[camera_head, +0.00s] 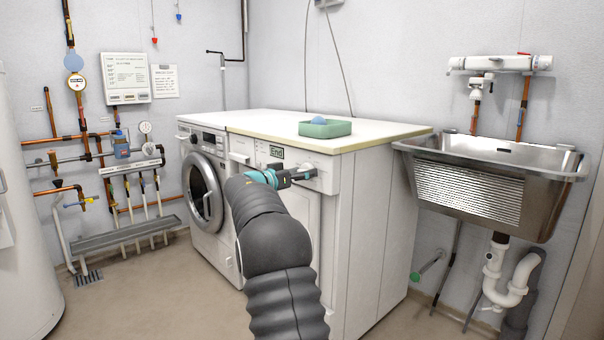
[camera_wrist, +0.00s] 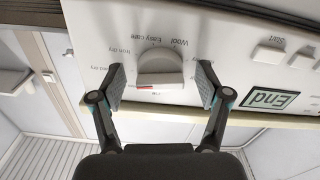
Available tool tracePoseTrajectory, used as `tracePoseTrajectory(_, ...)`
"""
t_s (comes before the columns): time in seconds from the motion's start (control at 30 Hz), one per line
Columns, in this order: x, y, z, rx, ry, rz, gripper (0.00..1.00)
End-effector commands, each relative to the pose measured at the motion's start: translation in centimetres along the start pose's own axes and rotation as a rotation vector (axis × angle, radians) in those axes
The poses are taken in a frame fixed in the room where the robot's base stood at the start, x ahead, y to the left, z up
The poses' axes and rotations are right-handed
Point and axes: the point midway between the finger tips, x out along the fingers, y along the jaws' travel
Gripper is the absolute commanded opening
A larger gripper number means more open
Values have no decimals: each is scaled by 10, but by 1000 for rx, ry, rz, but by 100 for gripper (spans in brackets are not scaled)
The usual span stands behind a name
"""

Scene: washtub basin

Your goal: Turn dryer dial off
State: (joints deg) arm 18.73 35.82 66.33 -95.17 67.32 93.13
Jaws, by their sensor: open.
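The dryer dial (camera_wrist: 160,66) is a round white knob on the dryer's panel, with a small red mark at its lower left in the wrist view. Printed labels around it read upside down, among them Wool, Easy care and Iron dry. My gripper (camera_wrist: 160,87) is open, with one finger on each side of the dial. Gaps show between the fingers and the knob. In the head view my gripper (camera_head: 298,174) reaches the front panel of the dryer (camera_head: 362,220), at its right end, and partly hides the dial. The display (camera_wrist: 268,100) reads End.
A Start button (camera_wrist: 268,54) lies right of the dial in the wrist view. A green tray (camera_head: 325,130) with a blue item sits on the worktop (camera_head: 255,124). A washing machine (camera_head: 203,190) stands left, a metal sink (camera_head: 488,184) right. Floor at left is clear.

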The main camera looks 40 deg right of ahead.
Motion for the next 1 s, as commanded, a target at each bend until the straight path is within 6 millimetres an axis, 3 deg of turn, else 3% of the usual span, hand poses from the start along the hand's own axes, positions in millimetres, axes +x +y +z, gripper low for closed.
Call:
tracePoseTrajectory(0.2,0,0,0,0,0,0,76)
tracePoseTrajectory(0.47,0,0,0,1,0,0,16)
tracePoseTrajectory(0.77,0,0,0,-25,0,1,16)
tracePoseTrajectory(1.0,0,1,1,-143,0,1,16)
